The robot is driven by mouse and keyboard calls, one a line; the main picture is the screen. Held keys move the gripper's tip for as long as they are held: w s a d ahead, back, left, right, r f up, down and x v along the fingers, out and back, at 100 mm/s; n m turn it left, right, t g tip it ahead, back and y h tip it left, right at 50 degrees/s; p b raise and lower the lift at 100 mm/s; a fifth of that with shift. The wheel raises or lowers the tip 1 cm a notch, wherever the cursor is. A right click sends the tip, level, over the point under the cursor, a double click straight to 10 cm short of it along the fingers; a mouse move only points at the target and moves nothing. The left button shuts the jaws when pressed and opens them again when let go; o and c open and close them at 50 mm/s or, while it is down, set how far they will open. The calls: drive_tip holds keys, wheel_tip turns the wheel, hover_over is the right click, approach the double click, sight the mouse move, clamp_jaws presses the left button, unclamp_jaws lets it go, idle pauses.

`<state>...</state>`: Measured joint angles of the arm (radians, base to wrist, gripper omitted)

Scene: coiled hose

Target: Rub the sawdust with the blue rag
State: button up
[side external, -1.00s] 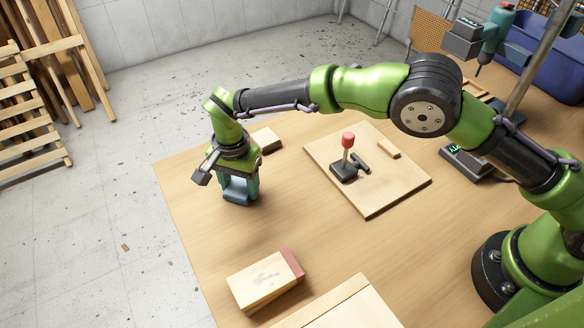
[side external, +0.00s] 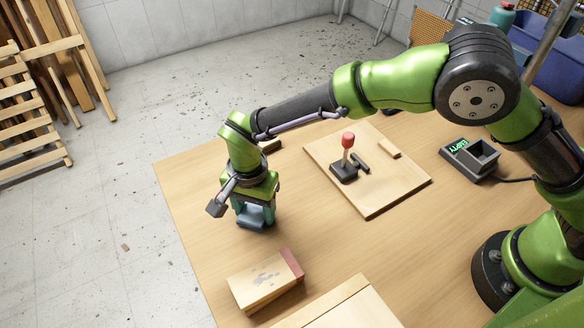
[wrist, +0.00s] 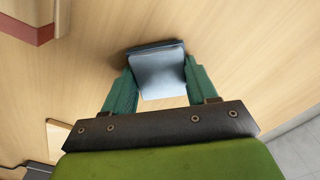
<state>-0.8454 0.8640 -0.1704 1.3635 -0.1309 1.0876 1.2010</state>
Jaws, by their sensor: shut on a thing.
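My gripper (side external: 253,213) is shut on the blue rag (side external: 250,220), a folded pale-blue pad that hangs below the fingers. In the wrist view the rag (wrist: 160,72) sits between the two teal fingers (wrist: 158,88). The sawdust (side external: 265,279) is a greyish patch on top of a pale wooden block (side external: 248,291) with a red end. The block lies in front of my gripper, apart from the rag. Its red end (wrist: 28,32) shows at the wrist view's upper left, where the sawdust is out of view.
A square board (side external: 385,200) with a red-knobbed lever (side external: 347,142) lies right of my gripper. Another pale board (side external: 345,308) is at the front edge of the picture. A grey device (side external: 470,158) stands at the back right. Bare table (side external: 310,235) lies between them.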

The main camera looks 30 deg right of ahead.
drive_tip(key=shift+w+f, duration=0.1)
drive_tip(key=shift+w, duration=5.25)
wheel_tip(320, 180, up, 8)
drive_tip(key=shift+r, duration=0.2)
